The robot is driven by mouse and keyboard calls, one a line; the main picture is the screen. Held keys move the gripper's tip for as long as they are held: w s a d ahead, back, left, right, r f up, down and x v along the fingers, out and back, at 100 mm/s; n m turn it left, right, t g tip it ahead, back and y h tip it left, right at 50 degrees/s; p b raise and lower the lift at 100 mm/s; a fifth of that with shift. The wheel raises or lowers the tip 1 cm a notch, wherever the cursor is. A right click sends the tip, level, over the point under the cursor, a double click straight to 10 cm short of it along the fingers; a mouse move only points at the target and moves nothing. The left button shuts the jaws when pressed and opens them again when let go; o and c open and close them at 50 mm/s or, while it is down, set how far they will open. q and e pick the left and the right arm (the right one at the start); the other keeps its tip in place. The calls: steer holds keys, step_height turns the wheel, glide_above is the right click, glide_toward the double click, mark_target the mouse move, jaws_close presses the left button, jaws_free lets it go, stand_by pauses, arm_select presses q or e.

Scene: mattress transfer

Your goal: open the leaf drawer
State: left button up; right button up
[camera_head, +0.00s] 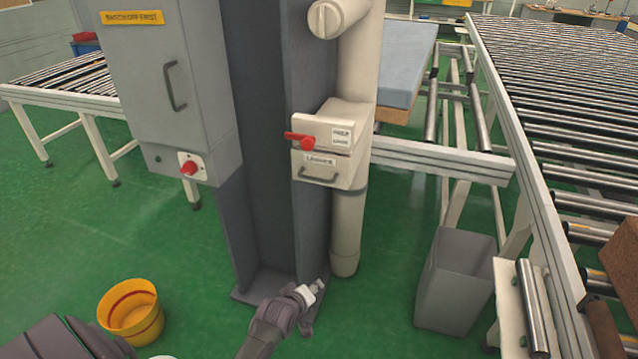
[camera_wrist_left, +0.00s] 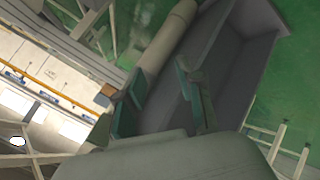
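A cream box (camera_head: 331,143) sits on the grey column beside a thick cream pipe. A red lever (camera_head: 300,140) sticks out of its upper part. Its lower part is a drawer front (camera_head: 321,170) with a small label and a grey bar handle (camera_head: 318,178); it looks closed. My left gripper (camera_head: 315,287) is low in front of the column's foot, well below the drawer and apart from it. In the left wrist view its fingers (camera_wrist_left: 160,100) stand apart with nothing clear between them. My right gripper is out of view.
A grey cabinet (camera_head: 165,90) with a handle and red knob hangs left of the column (camera_head: 265,150). A yellow bucket (camera_head: 131,311) and grey bin (camera_head: 455,280) stand on the green floor. Roller conveyors (camera_head: 560,70) run along the right, with a blue mattress (camera_head: 406,65) behind.

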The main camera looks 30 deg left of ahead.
arm_select(q)
steer(key=w+a+r+n+t+y, duration=0.1)
steer(key=w+a+r+n+t, duration=0.1)
steer(key=r, duration=0.6)
steer(key=w+a+r+n+t, duration=0.1)
steer(key=w+a+r+n, duration=0.15)
steer(key=r, duration=0.55)
steer(key=n+t+y, duration=0.1)
steer(key=n+t, duration=0.1)
steer(key=n, duration=0.1)
glide_toward(315, 180)
steer(key=x, duration=1)
steer(key=shift+w+a, duration=0.1)
steer(key=shift+w, duration=0.2)
steer(key=shift+f, duration=0.1)
jaws_close()
